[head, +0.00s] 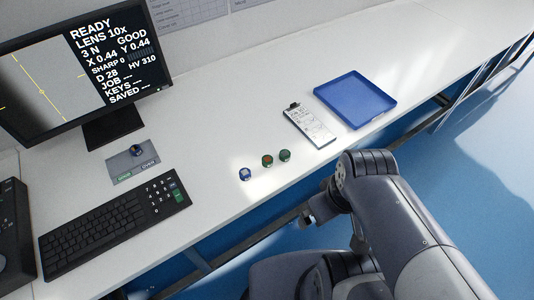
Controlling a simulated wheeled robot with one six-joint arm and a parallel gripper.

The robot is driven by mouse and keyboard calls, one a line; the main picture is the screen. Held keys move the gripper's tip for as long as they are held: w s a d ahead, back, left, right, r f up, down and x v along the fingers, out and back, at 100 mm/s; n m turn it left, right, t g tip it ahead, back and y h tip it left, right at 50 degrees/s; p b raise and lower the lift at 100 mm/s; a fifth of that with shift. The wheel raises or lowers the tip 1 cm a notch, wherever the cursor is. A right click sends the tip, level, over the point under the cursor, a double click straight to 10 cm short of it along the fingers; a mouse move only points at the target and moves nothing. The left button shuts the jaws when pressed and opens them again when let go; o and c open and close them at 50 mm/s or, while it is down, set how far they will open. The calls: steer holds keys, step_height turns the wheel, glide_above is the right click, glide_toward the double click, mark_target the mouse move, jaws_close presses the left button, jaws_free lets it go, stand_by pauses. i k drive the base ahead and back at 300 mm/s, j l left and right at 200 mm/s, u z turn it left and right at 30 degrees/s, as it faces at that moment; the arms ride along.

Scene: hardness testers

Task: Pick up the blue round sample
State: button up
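The blue round sample (245,174) stands on the white bench near its front edge, at the left end of a short row of small round samples. A darker green sample with a reddish-brown top (267,161) and a green sample (285,155) stand to its right. My gripper (308,221) is in front of the bench edge, lower right of the blue sample and apart from it. Its fingers are small and partly hidden, so I cannot tell if they are open.
A clipboard (310,127) and a blue tray (354,99) lie to the right of the samples. A keyboard (102,224), a grey plate with a knob (133,162) and a monitor (78,68) are to the left. The bench behind the samples is clear.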

mark_target(245, 174)
steer(key=k+j+u, duration=0.1)
steer(key=j, duration=0.3)
steer(key=k+j+u, duration=0.1)
steer(key=j, duration=0.35)
steer(key=k+j+u, duration=0.1)
steer(key=j, duration=0.3)
